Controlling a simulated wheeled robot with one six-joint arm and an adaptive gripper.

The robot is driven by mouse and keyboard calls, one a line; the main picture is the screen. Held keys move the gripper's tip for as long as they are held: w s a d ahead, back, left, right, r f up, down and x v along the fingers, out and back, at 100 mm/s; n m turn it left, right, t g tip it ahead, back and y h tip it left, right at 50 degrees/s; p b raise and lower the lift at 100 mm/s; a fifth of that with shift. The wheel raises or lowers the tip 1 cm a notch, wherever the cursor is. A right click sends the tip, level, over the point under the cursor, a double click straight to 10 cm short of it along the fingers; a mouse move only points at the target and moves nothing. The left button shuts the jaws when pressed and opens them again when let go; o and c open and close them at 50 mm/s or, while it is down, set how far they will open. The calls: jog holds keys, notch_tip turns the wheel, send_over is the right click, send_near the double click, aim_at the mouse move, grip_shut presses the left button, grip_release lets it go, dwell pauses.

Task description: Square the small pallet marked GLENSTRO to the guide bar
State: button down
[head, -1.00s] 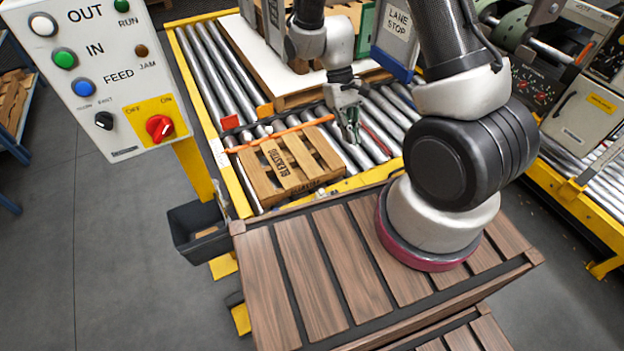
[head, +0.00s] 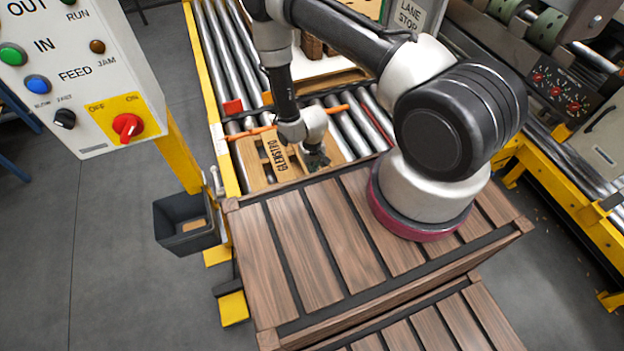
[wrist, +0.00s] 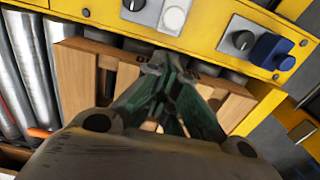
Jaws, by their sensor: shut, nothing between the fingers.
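The small wooden pallet marked GLENSTRO (head: 275,165) lies on the rollers, its near side partly hidden by the slatted deck under my arm. The orange guide bar (head: 250,133) crosses the rollers along the pallet's far side; a bit of it shows in the wrist view (wrist: 40,132). My gripper (head: 320,160) is at the pallet's right part in the head view. In the wrist view my gripper's green fingers (wrist: 165,68) are together and empty, over the pallet's slats (wrist: 78,80) near its rail-side edge. Whether they touch the pallet I cannot tell. The pallet looks slightly turned against the rail.
A yellow rail with knobs and buttons (wrist: 215,30) runs close by the pallet. The control panel (head: 75,75) stands at left. A white-topped stack (head: 320,68) lies beyond the bar. Rollers (head: 370,125) right of the pallet are bare.

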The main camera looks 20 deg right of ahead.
notch_tip(320, 180, down, 10)
jog(key=shift+r, duration=0.1)
dwell(0.4)
jog(key=shift+w, duration=0.1)
